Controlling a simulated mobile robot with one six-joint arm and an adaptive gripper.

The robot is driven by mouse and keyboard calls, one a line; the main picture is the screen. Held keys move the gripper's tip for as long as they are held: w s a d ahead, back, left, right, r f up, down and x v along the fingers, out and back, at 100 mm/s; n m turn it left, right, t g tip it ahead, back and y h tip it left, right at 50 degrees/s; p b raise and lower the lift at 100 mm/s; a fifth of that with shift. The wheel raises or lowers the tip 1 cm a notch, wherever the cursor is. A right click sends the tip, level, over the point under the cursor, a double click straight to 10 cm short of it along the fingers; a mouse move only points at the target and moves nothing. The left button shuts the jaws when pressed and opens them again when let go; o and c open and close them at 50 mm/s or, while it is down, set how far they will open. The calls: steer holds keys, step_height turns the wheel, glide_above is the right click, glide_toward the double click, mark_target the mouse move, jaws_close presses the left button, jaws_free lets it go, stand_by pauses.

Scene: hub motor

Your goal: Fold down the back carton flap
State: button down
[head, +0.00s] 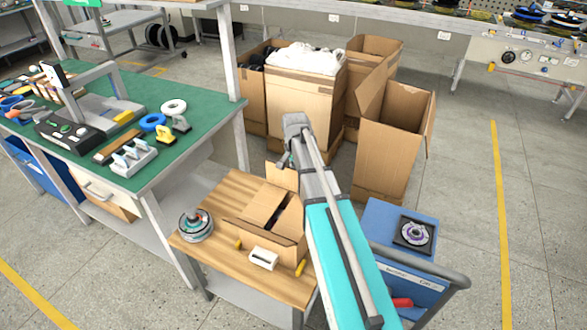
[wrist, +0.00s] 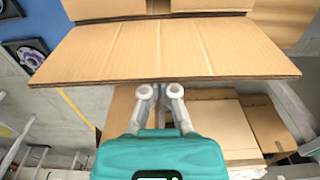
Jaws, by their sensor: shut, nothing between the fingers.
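The open carton (head: 262,238) stands on the wooden bench top, partly hidden behind my arm. A flap lies over its left part, with a dark gap beside it. The back flap (head: 281,176) sticks up and outward at the far side. In the wrist view the back flap (wrist: 165,50) is a wide tan panel across the upper part. My gripper (head: 284,162) is shut and empty beside the back flap. In the wrist view the fingertips of my gripper (wrist: 159,90) are just off the flap's outer edge; I cannot tell whether they touch it.
A hub motor (head: 195,225) sits left of the carton, and a white block (head: 263,259) lies in front. A blue cart (head: 385,225) stands to the right. Large floor cartons (head: 300,105) stand behind the bench. A green workbench (head: 190,95) with tools is at left.

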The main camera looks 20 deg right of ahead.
steer(key=s+a, duration=0.5)
steer(key=shift+s+a, duration=0.35)
stand_by(0.9)
steer(key=shift+f, duration=0.2)
stand_by(0.3)
step_height(320, 180, down, 6)
steer(key=b, duration=0.6)
steer(key=shift+r, duration=0.15)
stand_by(1.1)
step_height(320, 180, up, 9)
steer(key=p, duration=0.9)
stand_by(0.5)
stand_by(0.4)
